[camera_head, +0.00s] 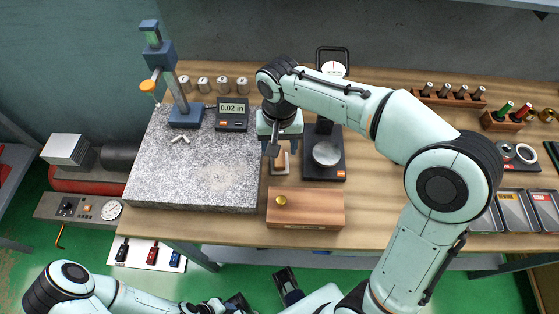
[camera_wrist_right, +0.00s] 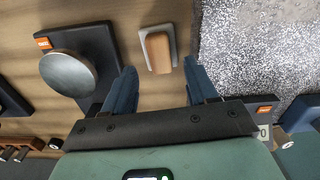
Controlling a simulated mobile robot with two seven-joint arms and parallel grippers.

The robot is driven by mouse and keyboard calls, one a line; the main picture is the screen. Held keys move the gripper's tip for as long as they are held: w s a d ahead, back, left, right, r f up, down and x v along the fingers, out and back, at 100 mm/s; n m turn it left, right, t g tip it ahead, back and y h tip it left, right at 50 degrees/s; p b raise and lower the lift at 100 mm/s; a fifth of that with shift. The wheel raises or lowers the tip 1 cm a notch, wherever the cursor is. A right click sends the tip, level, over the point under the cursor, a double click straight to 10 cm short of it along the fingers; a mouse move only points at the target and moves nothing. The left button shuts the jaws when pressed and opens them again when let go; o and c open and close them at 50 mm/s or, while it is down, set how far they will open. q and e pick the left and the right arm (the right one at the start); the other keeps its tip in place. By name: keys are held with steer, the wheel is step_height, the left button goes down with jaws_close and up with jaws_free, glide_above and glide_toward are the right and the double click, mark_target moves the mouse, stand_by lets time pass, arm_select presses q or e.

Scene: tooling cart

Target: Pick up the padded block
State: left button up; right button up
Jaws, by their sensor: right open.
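The padded block (camera_head: 281,163) is a small piece with a pale grey base and an orange-brown top. It lies on the wooden bench, between the granite plate and a black stand. My right gripper (camera_head: 282,148) is over it, pointing down, with its fingers apart and empty. In the right wrist view the padded block (camera_wrist_right: 158,50) lies just beyond the gap between the two blue fingertips (camera_wrist_right: 159,68), and neither finger appears to touch it. My left arm is low at the bottom edge of the head view; its gripper (camera_head: 238,302) is partly cut off and its jaws are unclear.
The speckled granite plate (camera_head: 190,185) is close on the left, carrying a gauge stand (camera_head: 186,116) and a digital readout (camera_head: 232,115). The black stand with a round metal disc (camera_head: 326,153) is close on the right. A wooden box with a brass knob (camera_head: 318,207) sits in front.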

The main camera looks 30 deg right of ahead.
mark_target(279, 158)
step_height(279, 158, down, 5)
steer(key=shift+s+f+b, duration=0.1)
steer(key=shift+f+b, duration=0.05)
steer(key=shift+b, duration=0.2)
arm_select(q)
steer(key=shift+s+f, duration=0.1)
steer(key=shift+f, duration=0.3)
arm_select(e)
steer(key=c, duration=0.7)
steer(key=shift+r, duration=0.2)
arm_select(q)
steer(key=r+p, duration=0.1)
steer(key=w+r+p, duration=0.1)
steer(key=r, duration=0.1)
steer(key=r+p, duration=0.1)
steer(key=p, duration=0.1)
steer(key=shift+w+r, duration=0.2)
steer(key=shift+w, duration=0.05)
arm_select(e)
step_height(279, 158, up, 20)
steer(key=shift+f, duration=0.15)
